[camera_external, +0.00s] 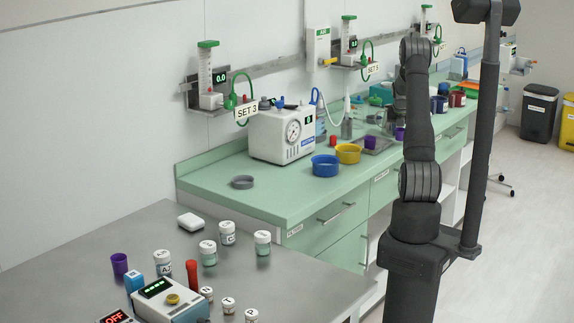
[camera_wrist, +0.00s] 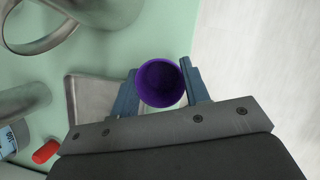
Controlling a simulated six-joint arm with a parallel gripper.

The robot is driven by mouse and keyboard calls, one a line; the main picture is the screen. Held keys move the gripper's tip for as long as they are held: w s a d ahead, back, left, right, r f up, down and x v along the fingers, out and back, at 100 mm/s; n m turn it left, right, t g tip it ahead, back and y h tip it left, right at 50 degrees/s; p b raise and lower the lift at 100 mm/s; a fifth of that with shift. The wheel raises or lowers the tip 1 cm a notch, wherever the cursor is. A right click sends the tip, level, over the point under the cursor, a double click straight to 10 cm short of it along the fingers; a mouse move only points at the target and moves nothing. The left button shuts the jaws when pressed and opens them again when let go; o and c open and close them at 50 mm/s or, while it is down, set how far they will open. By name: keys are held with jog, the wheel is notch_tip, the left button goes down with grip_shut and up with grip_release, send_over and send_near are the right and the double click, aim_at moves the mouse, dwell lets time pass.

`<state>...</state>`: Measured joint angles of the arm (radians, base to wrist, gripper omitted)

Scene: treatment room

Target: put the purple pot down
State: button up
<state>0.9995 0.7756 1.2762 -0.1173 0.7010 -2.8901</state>
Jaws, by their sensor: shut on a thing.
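The purple pot (camera_wrist: 161,83) sits between the two blue-grey fingers of my gripper (camera_wrist: 158,72) in the wrist view, and they are shut on it. I look down into its open round mouth; its base is hidden, so I cannot tell whether it touches anything. It is near the edge of the green counter, beside a metal tray. In the external view my arm largely hides my gripper. Two small purple pots show there, one at the tray (camera_external: 370,143) and one beside my arm (camera_external: 400,134); I cannot tell surely which is held.
The metal tray (camera_wrist: 88,92) lies left of the pot in the wrist view, with a red object (camera_wrist: 46,151) and metal vessels (camera_wrist: 38,30) further left. Pale floor (camera_wrist: 260,60) shows to the right. Blue (camera_external: 325,166) and yellow (camera_external: 348,153) bowls stand on the counter.

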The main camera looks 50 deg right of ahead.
jog(key=shift+f, duration=0.9)
jog(key=o, duration=1)
jog(key=shift+f, duration=0.15)
jog(key=v, duration=1.2)
